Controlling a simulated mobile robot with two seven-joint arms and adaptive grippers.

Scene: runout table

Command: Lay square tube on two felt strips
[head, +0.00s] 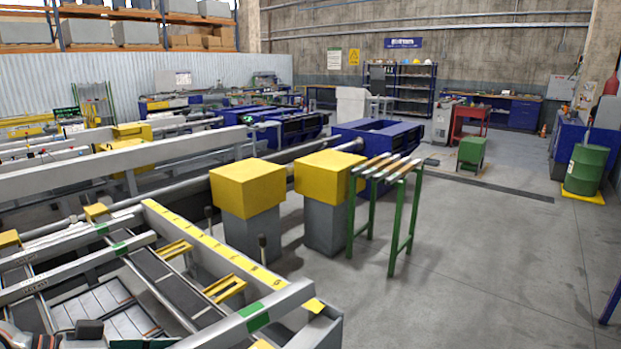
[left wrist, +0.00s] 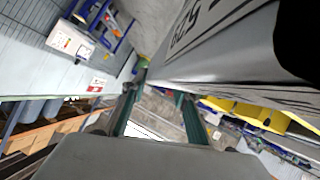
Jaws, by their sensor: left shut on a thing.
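A grey square tube (left wrist: 225,68) with dark printed marks runs large across the upper right of the left wrist view. My left gripper (left wrist: 158,108) is shut on it, with its fingers reaching toward the tube's edge. The contact itself is hard to see. In the head view, grey bars lie over the runout table at lower left, one with printing (head: 70,272). I cannot tell surely which is the held tube. Green patches, perhaps felt, show on the bars (head: 120,248) and on the table's front rail (head: 258,317). My right gripper is not in view.
A yellow scale rail (head: 205,240) and yellow brackets (head: 222,290) stand within the table frame. Yellow-topped grey blocks (head: 248,185) and a green roller stand (head: 397,215) are beyond it. The concrete floor at right (head: 480,270) is clear.

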